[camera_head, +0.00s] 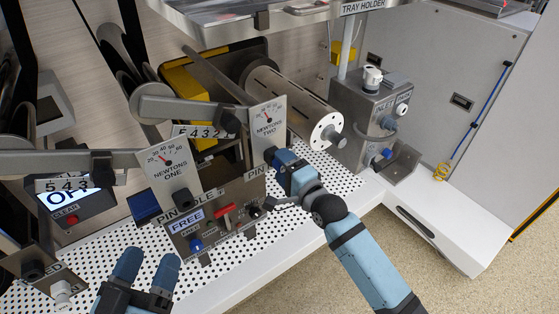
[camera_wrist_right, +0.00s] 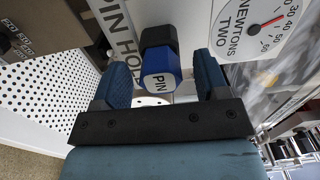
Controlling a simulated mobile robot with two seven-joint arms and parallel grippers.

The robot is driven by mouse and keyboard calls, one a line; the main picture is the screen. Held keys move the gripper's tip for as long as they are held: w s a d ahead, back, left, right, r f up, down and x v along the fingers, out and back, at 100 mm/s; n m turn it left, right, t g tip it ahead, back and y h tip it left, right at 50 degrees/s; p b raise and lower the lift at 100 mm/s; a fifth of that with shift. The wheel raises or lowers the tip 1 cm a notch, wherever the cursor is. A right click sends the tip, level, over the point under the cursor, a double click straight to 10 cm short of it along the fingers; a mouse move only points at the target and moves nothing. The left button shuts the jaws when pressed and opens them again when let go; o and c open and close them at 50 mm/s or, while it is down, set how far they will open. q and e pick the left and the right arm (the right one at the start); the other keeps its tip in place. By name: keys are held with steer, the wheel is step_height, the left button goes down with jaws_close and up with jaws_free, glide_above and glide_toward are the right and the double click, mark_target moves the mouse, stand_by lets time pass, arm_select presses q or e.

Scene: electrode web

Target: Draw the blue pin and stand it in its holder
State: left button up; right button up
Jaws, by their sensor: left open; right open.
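The blue pin (camera_wrist_right: 160,66) has a dark collar and a face marked PIN. It sits at the panel under the NEWTONS TWO gauge (camera_head: 267,124). My right gripper (camera_head: 286,168) is at this spot; in the right wrist view (camera_wrist_right: 158,85) its fingers are open on both sides of the pin, with gaps visible. In the head view the gripper mostly hides the pin. A PIN HOLDER label (camera_head: 188,205) runs along the panel top; I cannot make out the holder's opening. My left gripper (camera_head: 146,266) is open and empty at the lower left.
The front panel (camera_head: 217,217) carries a FREE display, a red lever (camera_head: 225,210) and a blue knob (camera_head: 196,245). Two gauge arms and a perforated roller (camera_head: 292,106) stand behind. An INLET box (camera_head: 369,112) is at right. The white perforated deck (camera_head: 244,248) is clear in front.

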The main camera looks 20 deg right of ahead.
stand_by(0.3)
jaws_close()
steer(key=shift+p+v, duration=1.5)
steer(key=shift+v, duration=1.5)
